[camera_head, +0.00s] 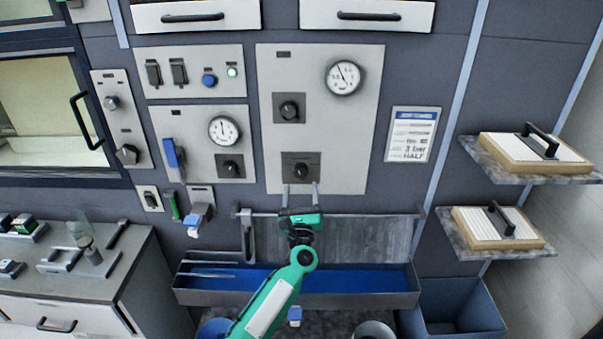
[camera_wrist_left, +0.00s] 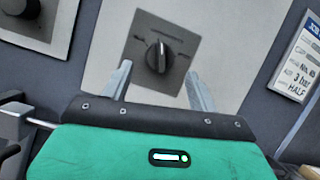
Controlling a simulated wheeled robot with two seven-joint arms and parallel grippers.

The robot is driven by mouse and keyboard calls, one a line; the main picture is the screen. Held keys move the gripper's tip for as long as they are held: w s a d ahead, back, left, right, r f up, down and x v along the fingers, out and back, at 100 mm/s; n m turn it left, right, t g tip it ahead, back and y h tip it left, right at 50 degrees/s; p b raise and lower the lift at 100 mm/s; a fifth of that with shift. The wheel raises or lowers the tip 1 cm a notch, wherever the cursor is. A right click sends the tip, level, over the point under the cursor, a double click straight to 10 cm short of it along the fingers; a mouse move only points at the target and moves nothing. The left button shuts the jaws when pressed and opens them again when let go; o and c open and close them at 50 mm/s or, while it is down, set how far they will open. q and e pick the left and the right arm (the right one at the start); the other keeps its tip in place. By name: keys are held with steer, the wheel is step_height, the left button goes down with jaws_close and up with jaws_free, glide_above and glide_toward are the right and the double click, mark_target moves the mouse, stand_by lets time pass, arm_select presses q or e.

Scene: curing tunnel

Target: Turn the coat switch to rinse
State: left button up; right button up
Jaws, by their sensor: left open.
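A black rotary knob on a dark square plate (camera_head: 301,170) sits low on the large pale panel. It also shows in the left wrist view as a dark knob (camera_wrist_left: 158,56) on a grey plate with small labels too blurred to read. My left gripper (camera_head: 301,187) is open just below and in front of this knob. In the left wrist view its two fingers (camera_wrist_left: 160,74) stand either side of the knob's lower part, apart from each other, with nothing held. I cannot tell whether they touch the plate. My right gripper is not in view.
Another knob (camera_head: 289,108) and a gauge (camera_head: 343,77) are above on the same panel. A second panel with a gauge (camera_head: 224,130) and knob (camera_head: 230,167) is to the left. A blue trough (camera_head: 345,283) runs below. Shelves (camera_head: 500,254) stick out at right.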

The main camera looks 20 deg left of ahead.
mark_target(301, 178)
arm_select(q)
steer(key=shift+p+x, duration=0.6)
steer(key=shift+x, duration=1.75)
steer(key=c, duration=1)
steer(key=shift+o, duration=0.2)
